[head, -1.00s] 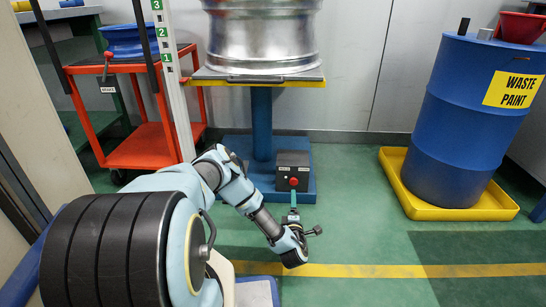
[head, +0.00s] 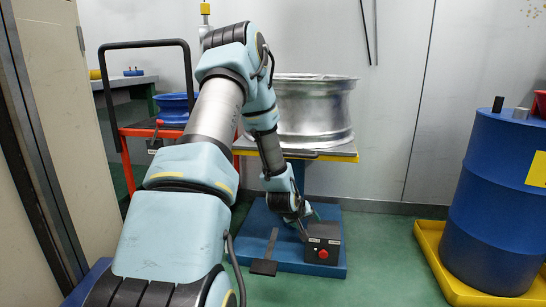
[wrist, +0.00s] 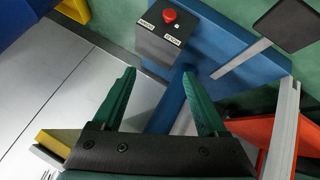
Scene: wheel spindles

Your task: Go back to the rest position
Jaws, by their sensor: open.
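My gripper (head: 303,217) is low in the head view, just left of and above the dark control box with a red button (head: 324,253); from this side I cannot tell the gap between them. In the wrist view its two green fingers (wrist: 159,76) are spread apart with nothing between them. The control box (wrist: 160,48) shows beyond the fingertips there, with its red button and two labels. The box sits on the blue base (head: 225,262) of the wheel stand. My arm hides part of the stand and its post.
A silver wheel rim (head: 315,115) rests on the stand's yellow-edged top (head: 345,153). A black pedal (head: 263,267) lies at the base's front. An orange cart (head: 128,160) with a blue rim (head: 175,106) is at left. A blue drum (head: 497,200) stands in a yellow tray (head: 432,262) at right.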

